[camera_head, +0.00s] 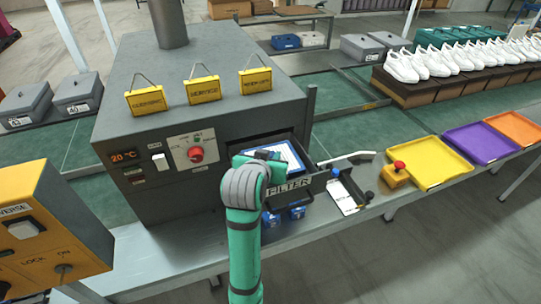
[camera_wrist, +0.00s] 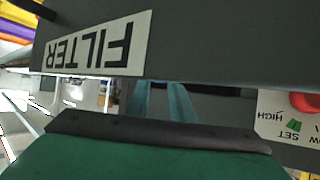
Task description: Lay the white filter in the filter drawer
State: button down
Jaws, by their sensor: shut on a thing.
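The filter drawer (camera_head: 303,184) stands open at the front of the grey machine, its front labelled FILTER. A white panel with blue edging, which looks like the white filter (camera_head: 291,153), lies inside it; my arm hides part of it. In the wrist view the drawer front (camera_wrist: 200,45) fills the upper part, with the label upside down.
A dark tray with a white card (camera_head: 342,195) stands right of the drawer. A red-topped yellow button box (camera_head: 395,175) and a yellow tray (camera_head: 432,165) are further right. Blue boxes (camera_head: 272,219) sit below the drawer. A yellow control box (camera_head: 45,235) is at left.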

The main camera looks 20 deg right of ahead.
jog(key=shift+f, duration=0.65)
dwell(0.4)
jog(key=c, duration=1.5)
grip_release()
jog(key=shift+o, duration=0.2)
